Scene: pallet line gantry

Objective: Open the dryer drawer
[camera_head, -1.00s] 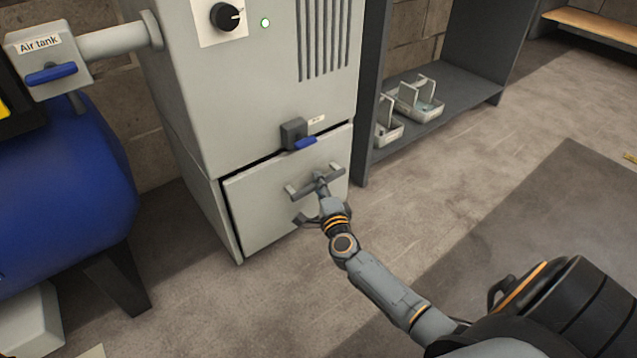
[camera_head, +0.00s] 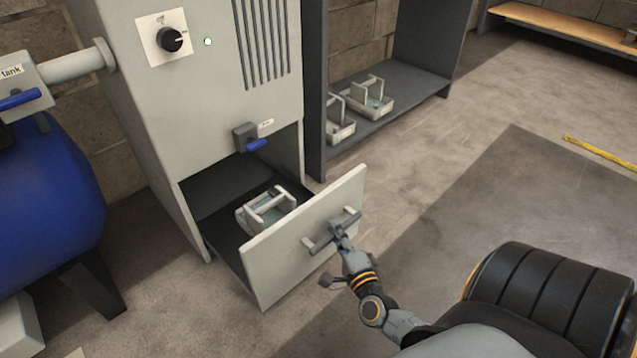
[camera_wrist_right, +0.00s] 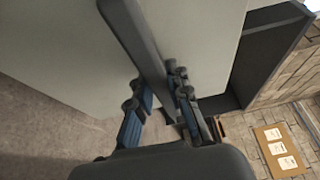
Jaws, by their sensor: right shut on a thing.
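The dryer (camera_head: 210,85) is a tall grey cabinet at the left in the head view. Its drawer (camera_head: 290,258) stands pulled well out at the bottom, with a light front panel and a dark inside. A bar handle (camera_head: 347,217) is on the drawer front. The right wrist view also shows the handle bar (camera_wrist_right: 134,36) between the fingers (camera_wrist_right: 160,100). A pale tray-like holder (camera_head: 266,207) lies inside the drawer. My left gripper is not in view.
A blue air tank (camera_head: 45,190) stands left of the dryer. A dark shelf (camera_head: 400,85) with pale holders (camera_head: 370,97) stands to the right. A blue-handled latch (camera_head: 250,138) sits above the drawer. The floor in front is clear, with a yellow strip (camera_head: 600,153) at the right.

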